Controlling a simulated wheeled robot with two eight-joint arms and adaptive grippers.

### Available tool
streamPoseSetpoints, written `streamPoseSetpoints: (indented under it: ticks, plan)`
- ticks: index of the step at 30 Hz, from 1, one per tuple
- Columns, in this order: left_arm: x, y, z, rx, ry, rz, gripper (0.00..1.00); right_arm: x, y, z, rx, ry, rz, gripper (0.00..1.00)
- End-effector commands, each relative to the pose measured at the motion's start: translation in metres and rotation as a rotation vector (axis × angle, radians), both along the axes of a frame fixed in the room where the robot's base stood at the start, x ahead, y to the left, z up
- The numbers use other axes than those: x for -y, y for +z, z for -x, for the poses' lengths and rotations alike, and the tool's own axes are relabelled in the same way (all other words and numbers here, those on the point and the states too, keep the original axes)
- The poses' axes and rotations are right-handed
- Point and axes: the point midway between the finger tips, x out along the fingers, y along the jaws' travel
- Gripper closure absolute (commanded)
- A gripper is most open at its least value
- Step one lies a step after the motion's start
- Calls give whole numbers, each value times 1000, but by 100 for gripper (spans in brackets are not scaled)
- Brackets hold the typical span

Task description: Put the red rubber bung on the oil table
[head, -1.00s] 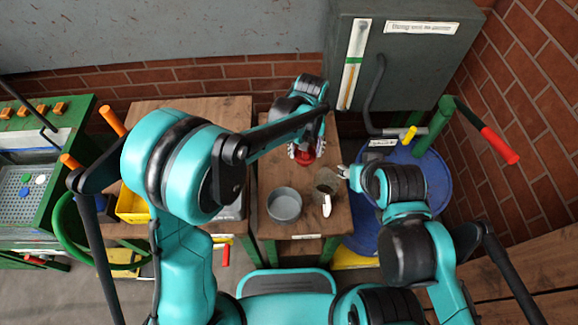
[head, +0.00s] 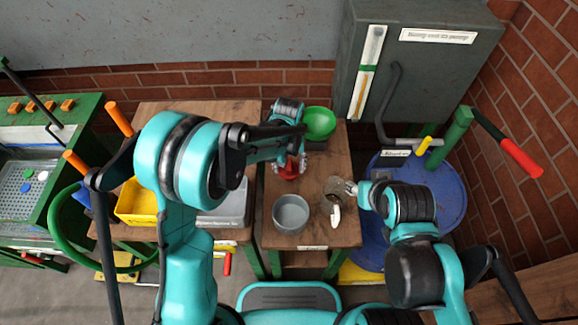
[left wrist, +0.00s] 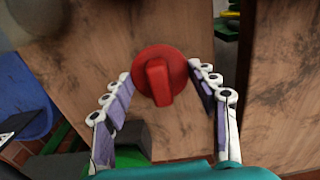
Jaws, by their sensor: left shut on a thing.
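The red rubber bung (head: 289,172) is a round red piece with a raised bar across its top, clear in the left wrist view (left wrist: 160,76). My left gripper (head: 290,162) is shut on it, with a finger on either side in the left wrist view. The bung is over the left part of the middle wooden table (head: 268,238); its height above the top is hard to judge. The table's label is too small to read. My right gripper (head: 355,187) is at a metal jar (head: 337,187) on the table's right side; its fingers are unclear.
A grey bowl (head: 291,214) stands at the table's front and a green bowl or funnel (head: 319,122) at its back. A left wooden table (head: 150,117) holds a yellow bin (head: 137,204) and a grey device. A blue drum (head: 440,187) stands right.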

Motion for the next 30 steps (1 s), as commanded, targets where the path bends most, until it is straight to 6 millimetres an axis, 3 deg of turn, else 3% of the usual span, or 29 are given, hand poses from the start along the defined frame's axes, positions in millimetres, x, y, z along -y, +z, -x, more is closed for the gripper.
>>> streamPoseSetpoints:
  ticks: [4, 5, 7, 19, 23, 30]
  plan:
    - [0, -3, 0, 0, 0, 0, 87, 0, -3, 0, 0, 0, 0, 60]
    - [0, -3, 0, 0, 0, 0, 36, 0, -2, 0, 0, 0, 0, 60]
    - [0, -2, 0, 0, 0, 0, 20, 0, -2, 0, 0, 0, 0, 60]
    - [0, 5, 0, 0, 0, 0, 20, 0, 3, 0, 0, 0, 0, 60]
    - [0, 27, 0, 0, 0, 0, 20, 0, 11, 0, 0, 0, 0, 60]
    - [0, 81, 0, 0, 0, 0, 20, 0, 30, 0, 0, 0, 0, 60]
